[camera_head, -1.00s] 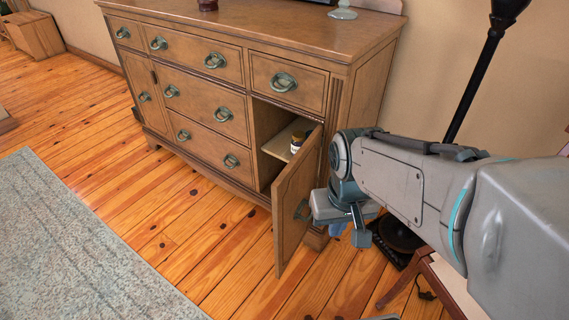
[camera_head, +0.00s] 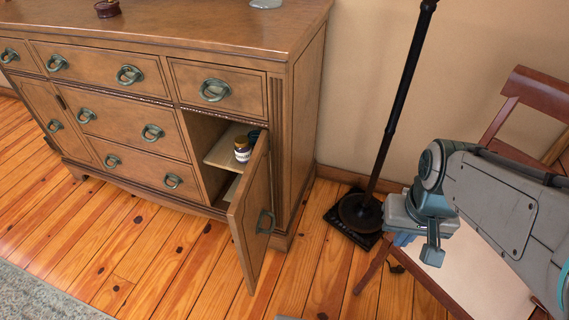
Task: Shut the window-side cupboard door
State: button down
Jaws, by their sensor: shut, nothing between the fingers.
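The wooden cupboard door (camera_head: 249,222) at the right end of the sideboard stands wide open, swung out toward the front. Its ring handle (camera_head: 265,222) shows on the side facing right. Behind the door is the open compartment, where a small jar (camera_head: 242,149) stands on a shelf (camera_head: 224,150). My gripper (camera_head: 432,252) is to the right of the door, apart from it, over the chair. Its jaws are shut and empty. The fingertips are small and partly hidden by the gripper body.
The sideboard (camera_head: 190,28) has several drawers and a closed left door (camera_head: 49,118). A black lamp stand (camera_head: 360,211) is between the sideboard and my arm. A wooden chair (camera_head: 470,275) is under my arm. Bare floor (camera_head: 180,255) lies in front of the door.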

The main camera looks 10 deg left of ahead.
aim_at(251, 219)
jog(key=k, duration=0.85)
jog(key=u, duration=0.95)
jog(key=i, duration=0.5)
